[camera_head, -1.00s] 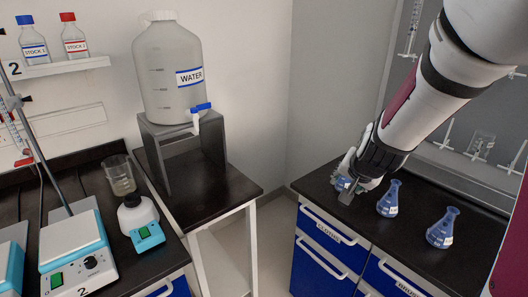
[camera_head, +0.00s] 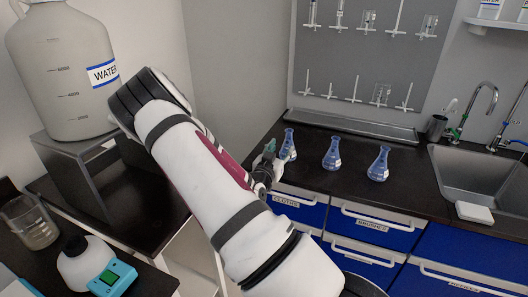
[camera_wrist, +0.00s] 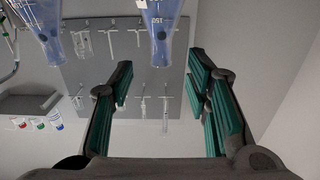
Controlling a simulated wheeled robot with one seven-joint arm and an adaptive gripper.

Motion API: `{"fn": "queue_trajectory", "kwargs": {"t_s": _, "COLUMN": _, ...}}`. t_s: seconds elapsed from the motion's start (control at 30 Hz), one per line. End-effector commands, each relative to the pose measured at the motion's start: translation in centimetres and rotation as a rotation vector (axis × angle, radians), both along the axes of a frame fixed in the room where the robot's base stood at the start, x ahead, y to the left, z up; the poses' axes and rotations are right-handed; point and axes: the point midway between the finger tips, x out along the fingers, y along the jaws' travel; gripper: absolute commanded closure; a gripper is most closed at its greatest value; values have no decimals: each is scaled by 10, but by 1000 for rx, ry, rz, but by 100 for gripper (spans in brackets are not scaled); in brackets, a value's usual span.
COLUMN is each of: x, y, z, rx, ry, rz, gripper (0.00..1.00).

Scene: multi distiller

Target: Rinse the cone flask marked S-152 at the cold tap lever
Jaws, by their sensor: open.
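Several-marked blue cone flasks stand on the dark bench in the head view: a left one (camera_head: 289,146), a middle one (camera_head: 332,154) and a right one (camera_head: 378,165). Their labels are too small to read, so I cannot tell which is S-152. My gripper (camera_head: 268,153) is just left of the left flask. In the wrist view my gripper (camera_wrist: 162,88) is open and empty, with its green-padded fingers apart. One blue flask (camera_wrist: 160,28) shows at the top centre, beyond the fingers. Another flask (camera_wrist: 42,28) is at the upper left. A tap (camera_head: 458,128) stands behind the sink; its lever marking is unclear.
A long tray (camera_head: 350,125) lies behind the flasks. A water carboy (camera_head: 62,75) stands at left.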

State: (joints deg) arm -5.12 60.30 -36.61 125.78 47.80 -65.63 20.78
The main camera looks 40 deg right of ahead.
Motion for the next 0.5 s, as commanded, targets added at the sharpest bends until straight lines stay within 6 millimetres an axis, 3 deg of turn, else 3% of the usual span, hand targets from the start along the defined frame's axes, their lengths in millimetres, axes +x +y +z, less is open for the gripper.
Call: {"fn": "queue_trajectory", "kwargs": {"t_s": 0.5, "x": 16, "y": -39, "z": 0, "rx": -9, "ry": -3, "rz": -1, "gripper": 56}}
